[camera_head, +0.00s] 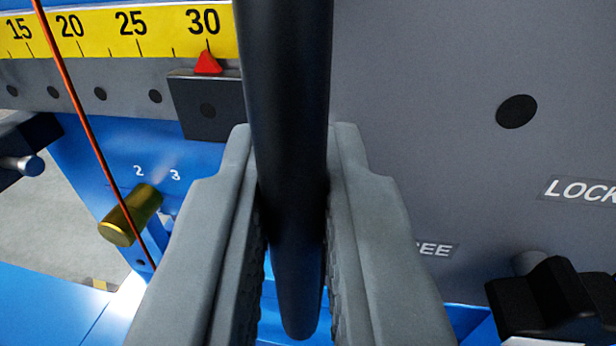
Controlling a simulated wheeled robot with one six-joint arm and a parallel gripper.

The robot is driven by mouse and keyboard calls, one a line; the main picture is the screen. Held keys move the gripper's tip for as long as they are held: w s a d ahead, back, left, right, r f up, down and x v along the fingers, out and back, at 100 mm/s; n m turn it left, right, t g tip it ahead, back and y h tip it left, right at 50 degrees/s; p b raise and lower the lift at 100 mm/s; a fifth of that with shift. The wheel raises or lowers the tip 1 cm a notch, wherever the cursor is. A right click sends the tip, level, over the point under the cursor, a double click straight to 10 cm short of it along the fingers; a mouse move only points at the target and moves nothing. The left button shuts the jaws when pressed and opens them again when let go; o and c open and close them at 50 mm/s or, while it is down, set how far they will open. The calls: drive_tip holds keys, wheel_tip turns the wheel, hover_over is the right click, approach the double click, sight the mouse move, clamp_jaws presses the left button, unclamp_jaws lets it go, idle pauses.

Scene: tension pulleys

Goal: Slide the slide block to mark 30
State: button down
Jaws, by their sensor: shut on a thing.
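My gripper (297,240) is shut on a black rod-like handle (290,110), which stands upright between its two grey fingers and hides what lies behind it. The dark slide block (205,105) sits on the grey rail just left of the handle. Its red pointer (208,63) is at mark 30 on the yellow scale (150,30), directly below the number. The block's right side is partly hidden by my gripper and the handle, so I cannot tell how the handle joins it.
A red cord (75,110) runs down in front of the scale at the left. A brass knob (131,214) sits by numbers 2 and 3. A grey panel (430,110) fills the right, with a black knob (550,300) and a "LOCK" label (582,191).

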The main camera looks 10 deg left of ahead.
drive_tip(key=shift+a, duration=0.2)
drive_tip(key=shift+d, duration=0.2)
drive_tip(key=c, duration=1.6)
unclamp_jaws()
drive_tip(key=shift+o, duration=0.2)
drive_tip(key=s+d, duration=0.3)
drive_tip(key=s, duration=1.4)
drive_tip(key=shift+d, duration=0.2)
